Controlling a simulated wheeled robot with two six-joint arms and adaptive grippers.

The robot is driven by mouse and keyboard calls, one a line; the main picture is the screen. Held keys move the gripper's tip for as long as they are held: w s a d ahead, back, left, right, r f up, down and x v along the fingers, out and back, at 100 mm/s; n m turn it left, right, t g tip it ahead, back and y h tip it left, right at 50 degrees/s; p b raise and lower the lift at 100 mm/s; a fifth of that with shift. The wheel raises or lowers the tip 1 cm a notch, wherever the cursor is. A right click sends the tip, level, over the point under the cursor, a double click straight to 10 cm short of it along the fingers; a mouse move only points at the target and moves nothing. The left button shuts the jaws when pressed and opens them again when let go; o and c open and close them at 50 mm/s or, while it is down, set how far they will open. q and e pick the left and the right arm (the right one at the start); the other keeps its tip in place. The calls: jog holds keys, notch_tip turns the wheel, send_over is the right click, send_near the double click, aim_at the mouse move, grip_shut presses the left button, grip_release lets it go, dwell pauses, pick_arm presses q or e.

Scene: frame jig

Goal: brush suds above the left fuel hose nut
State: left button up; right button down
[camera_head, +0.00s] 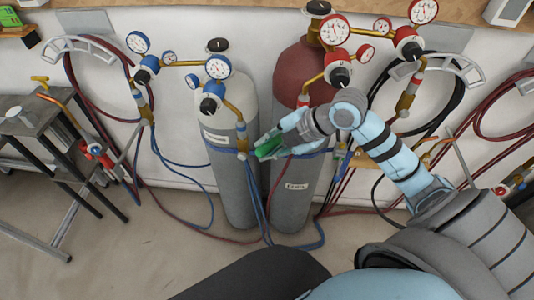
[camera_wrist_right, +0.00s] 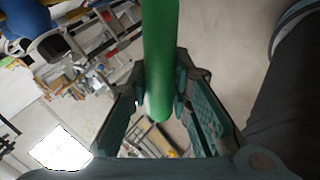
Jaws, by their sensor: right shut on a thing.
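My right gripper (camera_head: 272,142) is shut on a green round handle (camera_head: 269,149), in front of the gap between two gas cylinders. The right wrist view shows the same green handle (camera_wrist_right: 160,60) between the two fingers (camera_wrist_right: 160,90). Any bristles or suds are too small or hidden to tell. The red-topped fuel cylinder (camera_head: 292,75) has red-rimmed gauges (camera_head: 334,29). Brass hose fittings hang below its regulators, one at left (camera_head: 304,98) and one at right (camera_head: 406,102). The gripper is below and left of the left fitting, apart from it. My left gripper is not in view.
A grey cylinder (camera_head: 229,115) with blue regulators (camera_head: 149,64) stands left of the fuel cylinder. Coiled hoses (camera_head: 88,80) hang on the wall. A grey metal stand (camera_head: 45,135) is at far left. The floor (camera_head: 140,245) in front is clear.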

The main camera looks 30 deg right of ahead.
dwell(0.3)
jog(key=shift+w+d, duration=0.6)
jog(key=shift+w, duration=0.15)
dwell(0.5)
jog(key=shift+s+b, duration=0.3)
jog(key=shift+b, duration=0.2)
jog(key=shift+w+a, duration=0.2)
jog(key=shift+w, duration=0.05)
dwell(0.4)
jog(key=shift+s, duration=0.15)
